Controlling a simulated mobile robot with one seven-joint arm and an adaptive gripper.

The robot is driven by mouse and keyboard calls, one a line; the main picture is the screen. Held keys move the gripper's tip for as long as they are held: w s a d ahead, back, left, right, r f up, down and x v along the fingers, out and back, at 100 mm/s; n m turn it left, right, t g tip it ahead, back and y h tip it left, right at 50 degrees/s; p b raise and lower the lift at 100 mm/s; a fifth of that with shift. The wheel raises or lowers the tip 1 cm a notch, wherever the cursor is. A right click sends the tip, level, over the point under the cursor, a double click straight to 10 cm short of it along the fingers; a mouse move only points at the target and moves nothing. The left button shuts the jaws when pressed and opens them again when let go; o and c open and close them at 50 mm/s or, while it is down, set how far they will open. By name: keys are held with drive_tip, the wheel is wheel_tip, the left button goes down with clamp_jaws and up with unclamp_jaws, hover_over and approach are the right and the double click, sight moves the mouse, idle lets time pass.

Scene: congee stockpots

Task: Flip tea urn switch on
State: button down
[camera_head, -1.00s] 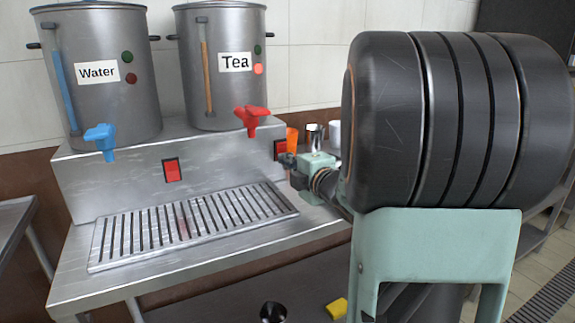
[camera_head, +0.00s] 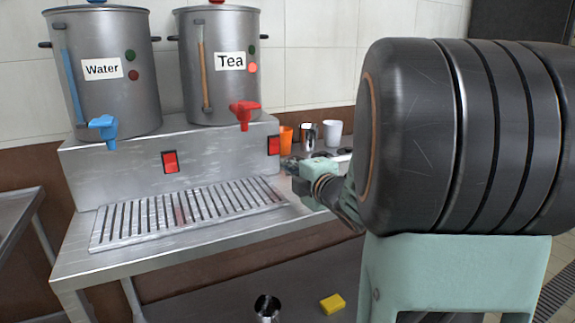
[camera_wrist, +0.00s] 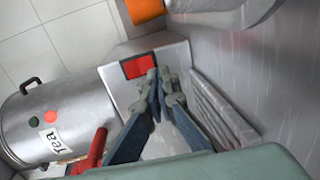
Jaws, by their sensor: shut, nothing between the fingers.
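The steel tea urn (camera_head: 222,95) stands on the raised back shelf, with a "Tea" label, a red tap (camera_head: 243,113), a dark green lamp and a bright red lamp (camera_head: 253,68). Its red rocker switch (camera_head: 273,145) is on the shelf's front face, below and right of the tap. The switch also shows in the wrist view (camera_wrist: 138,66); which way it is tipped is too small to tell. My gripper (camera_head: 291,166) is shut and empty, just right of and below the switch, seemingly apart from it. Its fingertips (camera_wrist: 159,88) show close to the switch in the wrist view.
The water urn (camera_head: 105,75) with a blue tap stands left, above another red switch (camera_head: 170,161). A slotted drip tray (camera_head: 190,212) lies in front. An orange cup (camera_head: 286,140), a metal cup (camera_head: 309,136) and a white cup (camera_head: 333,133) stand behind my gripper. A yellow sponge (camera_head: 332,303) lies below.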

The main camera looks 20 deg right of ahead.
drive_tip(key=s, duration=0.5)
drive_tip(key=s+f+p, duration=0.1)
drive_tip(key=s, duration=0.2)
drive_tip(key=shift+d, duration=0.1)
